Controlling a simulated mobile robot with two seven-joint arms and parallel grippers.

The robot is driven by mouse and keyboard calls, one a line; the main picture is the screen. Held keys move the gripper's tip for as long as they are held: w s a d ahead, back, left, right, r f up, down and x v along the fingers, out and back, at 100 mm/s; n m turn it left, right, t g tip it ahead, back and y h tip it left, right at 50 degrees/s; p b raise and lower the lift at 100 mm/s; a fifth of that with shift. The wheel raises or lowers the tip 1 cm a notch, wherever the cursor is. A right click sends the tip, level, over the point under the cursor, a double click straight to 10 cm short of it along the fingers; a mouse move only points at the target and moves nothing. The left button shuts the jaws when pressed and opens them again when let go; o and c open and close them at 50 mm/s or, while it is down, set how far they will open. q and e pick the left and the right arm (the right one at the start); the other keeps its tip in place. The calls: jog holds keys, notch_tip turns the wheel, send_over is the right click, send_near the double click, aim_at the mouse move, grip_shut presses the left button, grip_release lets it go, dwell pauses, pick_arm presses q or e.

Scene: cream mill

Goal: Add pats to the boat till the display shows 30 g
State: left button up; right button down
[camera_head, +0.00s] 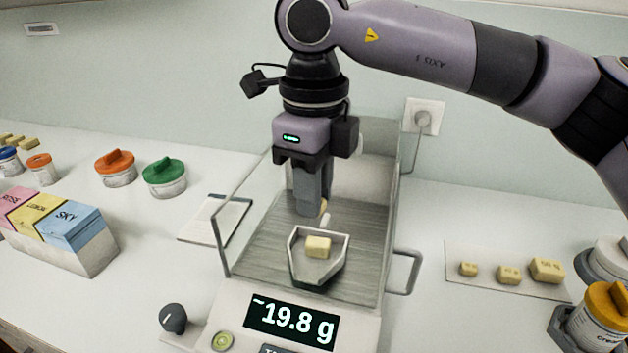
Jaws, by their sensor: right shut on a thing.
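The weighing boat (334,262) stands on the scale's pan inside a clear draught shield, with one pale yellow pat (318,246) in it. The display (293,321) reads ~19.8 g. My right gripper (315,208) points down above the back of the boat. It is shut on a small pale yellow piece, apparently a pat, mostly hidden by the fingers. Three more pats, one small (468,269), one medium (509,275) and one larger (547,270), lie on a pale mat (462,248) at the right. My left gripper is out of view.
The shield's clear wall (246,225) and side handle (406,272) flank the boat. Left are colour-labelled boxes (92,252), lidded jars (164,178) and a notepad (238,208). A dark knob (174,318) stands front left, and an orange-lidded jar (603,318) front right.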

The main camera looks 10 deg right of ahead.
notch_tip(320, 180, down, 8)
jog(key=b, duration=0.5)
jog(key=shift+r, duration=0.25)
jog(key=shift+s+f+b, duration=0.1)
jog(key=shift+f+b, duration=0.2)
jog(key=shift+f, duration=0.2)
jog(key=c, duration=0.9)
grip_release()
jog(key=shift+s, duration=0.1)
